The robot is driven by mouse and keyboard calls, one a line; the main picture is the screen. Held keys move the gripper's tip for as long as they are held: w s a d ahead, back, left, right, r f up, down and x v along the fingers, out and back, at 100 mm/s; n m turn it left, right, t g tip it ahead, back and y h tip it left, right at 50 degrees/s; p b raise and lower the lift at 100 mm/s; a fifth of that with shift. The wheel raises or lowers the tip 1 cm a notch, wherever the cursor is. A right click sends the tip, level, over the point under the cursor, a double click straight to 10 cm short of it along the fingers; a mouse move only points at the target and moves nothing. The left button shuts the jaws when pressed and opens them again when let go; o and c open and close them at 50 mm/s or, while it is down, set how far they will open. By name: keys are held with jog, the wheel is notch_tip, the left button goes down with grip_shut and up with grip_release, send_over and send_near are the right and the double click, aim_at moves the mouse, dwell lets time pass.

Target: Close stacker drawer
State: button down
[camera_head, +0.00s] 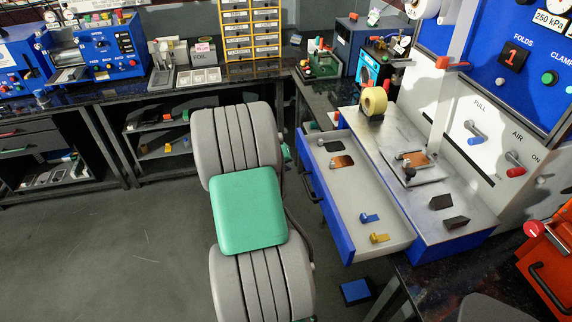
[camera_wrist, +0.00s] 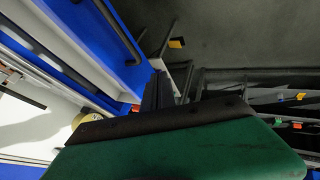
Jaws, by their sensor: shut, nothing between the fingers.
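The stacker drawer (camera_head: 388,237) is pulled out to the left of the stacker (camera_head: 452,238). It has a pale interior and a blue front with a dark handle (camera_head: 311,188). Inside lie a black piece, a copper-coloured piece, a blue clip and a yellow clip. In the wrist view a blue panel (camera_wrist: 92,28) with a dark handle (camera_wrist: 122,32) crosses the upper left. My gripper's dark fingers (camera_wrist: 158,90) are shut and empty, close beside this blue panel; I cannot tell whether they touch it.
A yellow tape roll (camera_head: 374,101) stands on the stacker's back left. A blue box (camera_head: 355,292) is on the floor below the drawer. Benches (camera_head: 235,82) with equipment line the back. Open floor (camera_head: 130,240) lies to the left. An orange unit (camera_head: 548,262) is at the right.

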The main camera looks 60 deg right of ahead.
jog(key=s+d+f+p, duration=0.2)
jog(key=s+d+f, duration=0.1)
jog(key=d+f, duration=0.2)
jog(key=shift+d, duration=0.8)
jog(key=shift+s, duration=0.15)
